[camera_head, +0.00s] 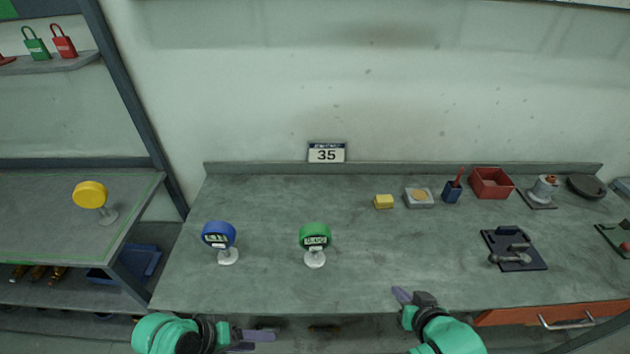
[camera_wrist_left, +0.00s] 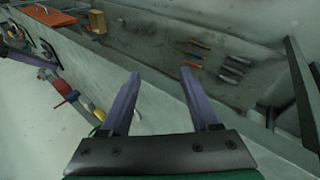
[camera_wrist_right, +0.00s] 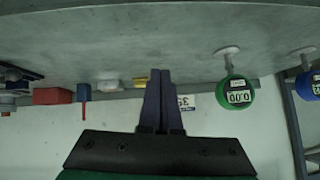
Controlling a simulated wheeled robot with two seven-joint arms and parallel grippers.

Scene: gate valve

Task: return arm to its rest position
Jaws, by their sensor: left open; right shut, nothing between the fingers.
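My left gripper (camera_head: 258,341) is at the bottom of the head view, in front of the bench's front edge. It is open and empty; its two purple fingers stand apart in the left wrist view (camera_wrist_left: 160,88). My right gripper (camera_head: 402,295) is just at the front edge of the bench, right of the green gauge. Its fingers are pressed together with nothing between them in the right wrist view (camera_wrist_right: 159,85). Both grippers are apart from every object on the bench.
On the grey bench (camera_head: 270,290) stand a blue gauge (camera_head: 219,236), a green gauge (camera_head: 315,238), a yellow block (camera_head: 383,201), a red bin (camera_head: 491,183) and a black-plated valve fixture (camera_head: 514,250). A yellow gauge (camera_head: 91,195) stands on the left shelf. The bench's front middle is clear.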

